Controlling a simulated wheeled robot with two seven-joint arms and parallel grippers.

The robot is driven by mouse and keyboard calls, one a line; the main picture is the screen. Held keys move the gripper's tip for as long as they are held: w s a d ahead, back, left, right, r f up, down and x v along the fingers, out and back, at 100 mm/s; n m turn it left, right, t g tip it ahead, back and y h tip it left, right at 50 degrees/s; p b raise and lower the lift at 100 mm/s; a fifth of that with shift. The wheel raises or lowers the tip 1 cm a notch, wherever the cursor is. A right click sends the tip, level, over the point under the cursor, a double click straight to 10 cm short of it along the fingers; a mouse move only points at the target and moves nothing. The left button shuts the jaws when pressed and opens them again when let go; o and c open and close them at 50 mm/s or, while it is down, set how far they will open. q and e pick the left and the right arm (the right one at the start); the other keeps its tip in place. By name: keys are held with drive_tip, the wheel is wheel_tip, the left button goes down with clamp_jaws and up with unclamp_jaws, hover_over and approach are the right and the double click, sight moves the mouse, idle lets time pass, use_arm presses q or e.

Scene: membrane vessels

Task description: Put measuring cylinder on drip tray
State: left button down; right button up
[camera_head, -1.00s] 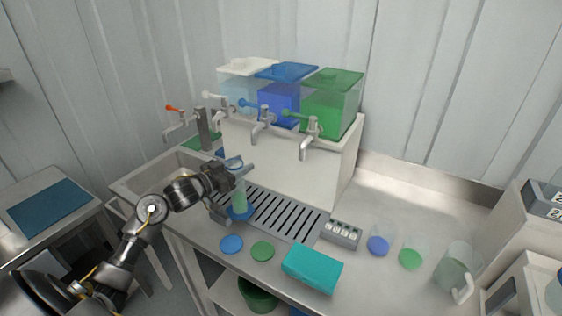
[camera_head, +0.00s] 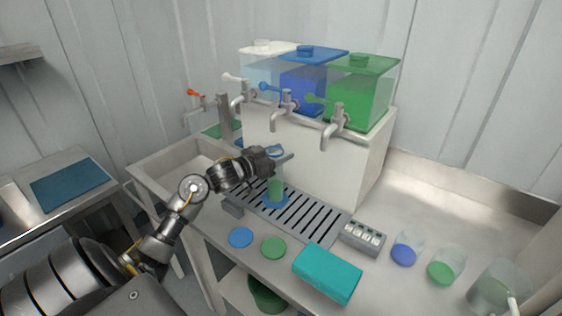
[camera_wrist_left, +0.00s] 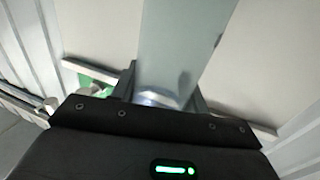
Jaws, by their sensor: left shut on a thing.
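The measuring cylinder (camera_head: 276,187) is clear with green liquid and a blue foot, and stands upright in my left gripper (camera_head: 281,161). My left gripper is shut on its upper part. The foot is over the left part of the slotted grey drip tray (camera_head: 242,206); I cannot tell whether it touches the slats. In the left wrist view the clear cylinder (camera_wrist_left: 182,45) runs between the fingers. My right gripper is not in view.
Taps, including the blue-handled tap (camera_head: 287,102), hang behind the tray below white, blue and green tanks (camera_head: 362,90). A grey button box (camera_head: 362,238), a teal block (camera_head: 327,272), blue and green discs (camera_head: 273,247) and beakers (camera_head: 404,252) stand around it.

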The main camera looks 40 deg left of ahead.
use_arm(q)
drive_tip(key=shift+s+a+r, duration=0.1)
drive_tip(key=c, duration=1.1)
unclamp_jaws()
drive_tip(key=shift+f, duration=0.2)
drive_tip(key=o, duration=0.4)
drive_tip(key=shift+s+r, duration=0.1)
drive_tip(key=shift+r, duration=0.05)
drive_tip(key=shift+b+v, duration=0.8)
drive_tip(key=shift+v, duration=5.15)
